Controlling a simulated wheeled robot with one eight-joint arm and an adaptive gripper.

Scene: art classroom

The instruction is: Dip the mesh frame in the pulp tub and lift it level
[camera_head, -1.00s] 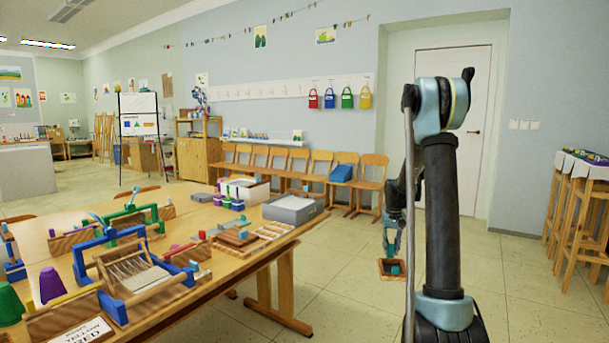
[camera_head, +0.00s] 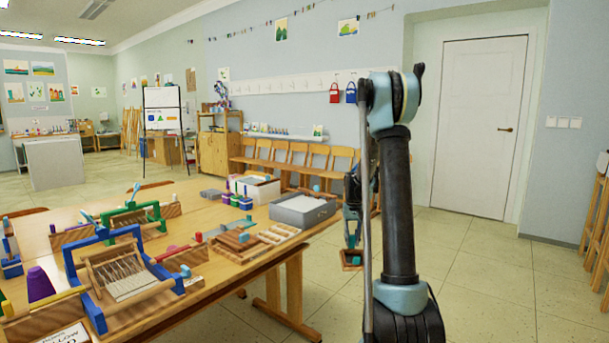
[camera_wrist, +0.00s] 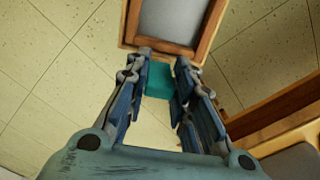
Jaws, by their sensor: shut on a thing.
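The mesh frame, a wooden rim around a grey panel, fills the top of the wrist view (camera_wrist: 131,22). Its teal grip block (camera_wrist: 158,80) sits between the fingertips of my gripper (camera_wrist: 160,76), which is shut on it. In the head view my gripper (camera_head: 353,232) hangs beside the table, partly hidden by my arm, with part of the mesh frame (camera_head: 351,260) below it. The pulp tub, a grey box with pale contents (camera_head: 287,214), stands on the table's right end, left of my gripper. The frame is over the floor, apart from the tub.
The wooden table (camera_head: 235,285) holds a blue loom (camera_head: 98,315), wooden trays (camera_head: 275,235) and a white box (camera_head: 258,187). A wooden edge (camera_wrist: 270,115) lies close on the wrist view's right. Chairs (camera_head: 297,155) line the wall.

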